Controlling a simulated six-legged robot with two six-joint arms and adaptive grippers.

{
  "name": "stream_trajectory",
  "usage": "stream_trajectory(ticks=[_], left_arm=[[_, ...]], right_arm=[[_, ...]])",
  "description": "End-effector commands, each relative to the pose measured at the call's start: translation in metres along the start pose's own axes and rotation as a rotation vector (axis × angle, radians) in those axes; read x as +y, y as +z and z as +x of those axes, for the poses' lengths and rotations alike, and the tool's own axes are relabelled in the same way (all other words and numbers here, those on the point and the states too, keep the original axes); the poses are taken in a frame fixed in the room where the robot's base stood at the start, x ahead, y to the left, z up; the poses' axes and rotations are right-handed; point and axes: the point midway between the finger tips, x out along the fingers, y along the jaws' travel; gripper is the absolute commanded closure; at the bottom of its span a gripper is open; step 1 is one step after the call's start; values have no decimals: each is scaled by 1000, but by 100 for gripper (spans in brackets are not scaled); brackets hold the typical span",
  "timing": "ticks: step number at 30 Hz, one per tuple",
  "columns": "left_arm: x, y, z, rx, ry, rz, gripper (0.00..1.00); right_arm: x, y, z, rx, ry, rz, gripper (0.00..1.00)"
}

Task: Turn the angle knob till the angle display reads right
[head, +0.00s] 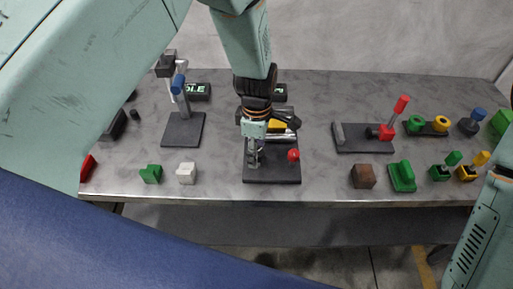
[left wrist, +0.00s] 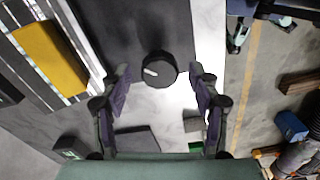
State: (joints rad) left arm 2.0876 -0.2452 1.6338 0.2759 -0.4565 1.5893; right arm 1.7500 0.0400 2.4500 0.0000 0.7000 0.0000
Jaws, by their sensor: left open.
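The knob (left wrist: 160,69) is round and black with a white mark pointing left in the left wrist view. It sits at the edge of a dark plate. My left gripper (left wrist: 161,82) is open, with one finger on each side of the knob; a gap shows on both sides. In the head view my left gripper (head: 254,152) is over the dark plate (head: 275,178) at the table's middle and hides the knob. A display (head: 280,92) behind it is partly covered by my arm, so its reading cannot be told. My right gripper is not seen.
A lever stand (head: 182,130) is to the left, near another display (head: 197,90). A red-handled lever (head: 390,120) and several small blocks are to the right.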

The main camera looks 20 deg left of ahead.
Motion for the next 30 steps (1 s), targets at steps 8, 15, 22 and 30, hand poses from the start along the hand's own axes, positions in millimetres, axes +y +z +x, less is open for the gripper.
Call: stream_trajectory(ticks=[8,15,22,30], left_arm=[[1,0,-23,1,4,0,38],[1,0,-73,1,5,1,38],[0,0,-108,1,2,0,38],[0,0,-120,1,0,0,38]], right_arm=[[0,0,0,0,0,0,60],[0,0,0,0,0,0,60],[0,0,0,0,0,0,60],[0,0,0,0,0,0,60]])
